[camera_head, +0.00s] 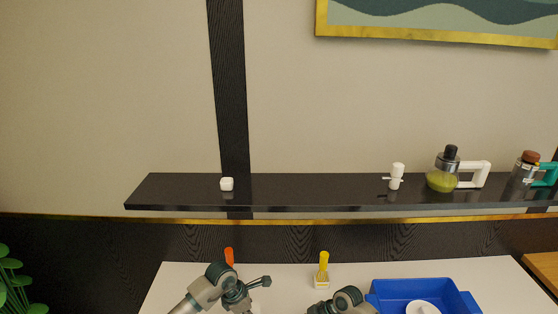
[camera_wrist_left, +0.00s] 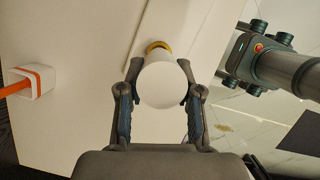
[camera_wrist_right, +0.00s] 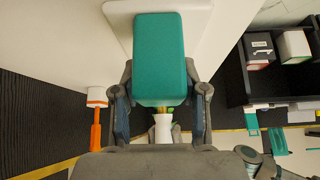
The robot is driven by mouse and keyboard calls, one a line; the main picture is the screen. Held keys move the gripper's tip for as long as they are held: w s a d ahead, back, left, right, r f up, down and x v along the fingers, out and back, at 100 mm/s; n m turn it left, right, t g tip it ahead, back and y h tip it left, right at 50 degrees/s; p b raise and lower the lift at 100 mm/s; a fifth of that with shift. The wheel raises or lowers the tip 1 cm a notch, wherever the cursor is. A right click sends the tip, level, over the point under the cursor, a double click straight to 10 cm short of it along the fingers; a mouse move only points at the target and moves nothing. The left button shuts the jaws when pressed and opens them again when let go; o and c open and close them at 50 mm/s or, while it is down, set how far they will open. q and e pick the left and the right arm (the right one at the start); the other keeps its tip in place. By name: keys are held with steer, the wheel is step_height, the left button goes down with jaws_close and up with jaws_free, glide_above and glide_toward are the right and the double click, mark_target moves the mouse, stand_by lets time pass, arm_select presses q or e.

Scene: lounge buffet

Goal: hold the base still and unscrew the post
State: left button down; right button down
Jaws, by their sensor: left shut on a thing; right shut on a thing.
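My left gripper (camera_wrist_left: 160,92) is shut on a white round piece (camera_wrist_left: 163,82), with a gold ring (camera_wrist_left: 158,47) showing just behind it. My right gripper (camera_wrist_right: 159,92) is shut on a teal block (camera_wrist_right: 158,55), seen end-on, with a broad white part (camera_wrist_right: 118,12) behind it. How the held pieces join cannot be told. In the head view both arms reach the near side of the white table (camera_head: 290,270), and the held things are mostly hidden there.
An orange post (camera_head: 229,257) and a yellow post on a white base (camera_head: 322,282) stand behind the arms. A blue bin (camera_head: 390,293) holding a white piece (camera_head: 422,307) is at right. A dark wall shelf (camera_head: 300,190) with a jug (camera_head: 441,177) runs behind.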

steer(key=shift+d+f, duration=0.1)
steer(key=shift+f, duration=0.1)
arm_select(q)
steer(key=shift+r, duration=1.25)
arm_select(e)
steer(key=c, duration=0.5)
jaws_free()
steer(key=shift+c, duration=0.2)
steer(key=shift+r, duration=0.15)
steer(key=v, duration=0.7)
steer(key=shift+r, duration=0.2)
steer(key=shift+d, duration=0.15)
arm_select(q)
steer(key=shift+d, duration=0.1)
arm_select(e)
steer(key=v, duration=1.2)
